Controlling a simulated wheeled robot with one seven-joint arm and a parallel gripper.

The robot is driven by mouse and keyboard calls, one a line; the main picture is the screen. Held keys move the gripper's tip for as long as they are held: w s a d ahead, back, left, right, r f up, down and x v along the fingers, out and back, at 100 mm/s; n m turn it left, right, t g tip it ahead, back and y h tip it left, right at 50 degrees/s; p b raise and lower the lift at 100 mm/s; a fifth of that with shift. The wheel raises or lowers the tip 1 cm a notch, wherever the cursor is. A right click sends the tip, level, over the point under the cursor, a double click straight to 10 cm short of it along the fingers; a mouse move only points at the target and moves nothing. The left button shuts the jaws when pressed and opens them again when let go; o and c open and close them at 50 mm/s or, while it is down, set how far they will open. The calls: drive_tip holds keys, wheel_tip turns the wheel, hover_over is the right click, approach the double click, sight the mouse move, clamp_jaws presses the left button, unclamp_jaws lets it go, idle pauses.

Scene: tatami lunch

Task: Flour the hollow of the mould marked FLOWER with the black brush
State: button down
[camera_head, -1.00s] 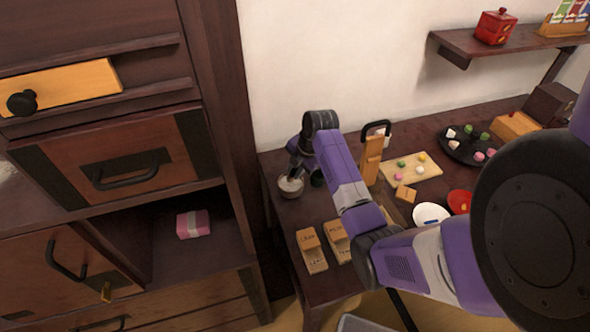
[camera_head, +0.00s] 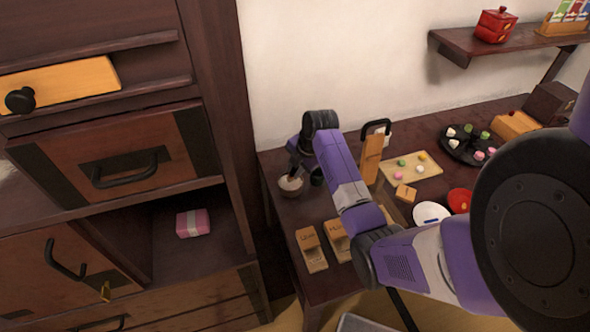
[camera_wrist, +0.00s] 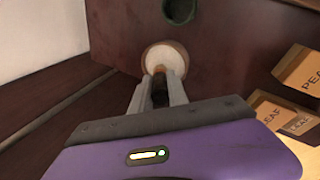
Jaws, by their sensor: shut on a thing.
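My gripper (camera_wrist: 163,85) is shut on the black brush (camera_wrist: 160,92), whose dark handle shows between the fingers. The brush's tip reaches to a small round bowl of white flour (camera_wrist: 166,56); I cannot tell how deep the tip is in it. In the head view the bowl (camera_head: 291,187) stands at the table's left end, below my gripper (camera_head: 296,168). Wooden moulds (camera_head: 311,250) (camera_head: 337,240) stand near the table's front edge. In the wrist view one mould reads LEAF (camera_wrist: 268,110) and another begins PEA (camera_wrist: 300,72). I cannot read FLOWER on any mould, and no hollow shows clearly.
A dark round cup (camera_wrist: 179,10) stands beyond the bowl. An upright wooden thing with a black handle (camera_head: 372,158), a board with small sweets (camera_head: 411,168), a white plate (camera_head: 430,213) and a red dish (camera_head: 460,200) stand to the right. A dark cabinet (camera_head: 225,110) rises on the left.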

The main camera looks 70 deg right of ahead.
drive_tip(key=shift+f, duration=0.6)
idle(1.4)
drive_tip(key=shift+r, duration=0.1)
drive_tip(key=shift+r+p, duration=3.1)
drive_tip(key=shift+r, duration=0.4)
